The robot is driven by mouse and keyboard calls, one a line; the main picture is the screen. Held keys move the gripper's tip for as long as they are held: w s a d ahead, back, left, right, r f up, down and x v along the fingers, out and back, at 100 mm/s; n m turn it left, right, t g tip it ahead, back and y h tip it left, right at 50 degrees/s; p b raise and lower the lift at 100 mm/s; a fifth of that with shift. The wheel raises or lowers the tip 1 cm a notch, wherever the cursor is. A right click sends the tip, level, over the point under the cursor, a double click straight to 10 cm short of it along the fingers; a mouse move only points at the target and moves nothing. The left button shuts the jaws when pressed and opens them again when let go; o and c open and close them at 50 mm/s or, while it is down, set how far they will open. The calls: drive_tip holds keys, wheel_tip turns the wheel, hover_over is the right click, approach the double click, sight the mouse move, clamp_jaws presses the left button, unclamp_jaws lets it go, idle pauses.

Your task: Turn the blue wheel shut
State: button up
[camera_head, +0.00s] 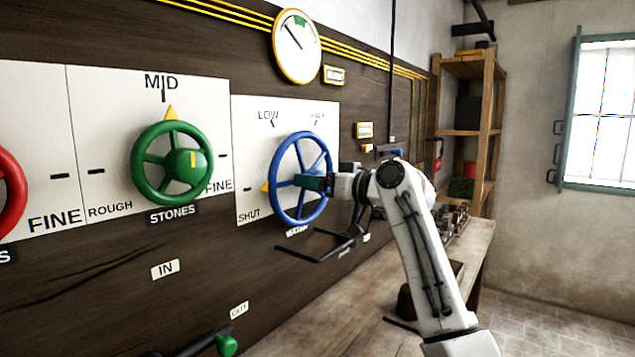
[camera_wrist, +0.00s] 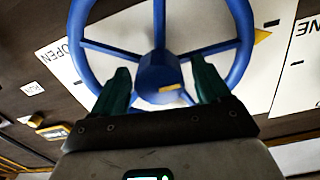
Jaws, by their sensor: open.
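The blue wheel (camera_head: 285,184) is mounted on a white panel on the dark wall. Its yellow pointer (camera_head: 265,187) sits at the left of the rim, close to the tick above the word SHUT. I cannot tell whether they line up exactly. My gripper (camera_head: 316,183) is at the wheel's middle with its green fingers. In the wrist view, the wheel's rim (camera_wrist: 243,60) surrounds the open fingers (camera_wrist: 160,82), one on each side of the blue hub (camera_wrist: 157,72). The hub carries a small yellow mark. Whether the fingers touch the hub or spokes is unclear.
A green STONES wheel (camera_head: 146,178) is left of the blue one, and a red wheel (camera_head: 12,195) is at the left edge. A round gauge (camera_head: 297,46) hangs above. A wooden bench (camera_head: 340,320) runs below the wall. Shelves (camera_head: 470,130) and a window stand at the right.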

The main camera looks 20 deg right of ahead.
drive_tip(key=v, duration=1)
drive_tip(key=shift+s+d+b, duration=0.3)
drive_tip(key=shift+b, duration=0.05)
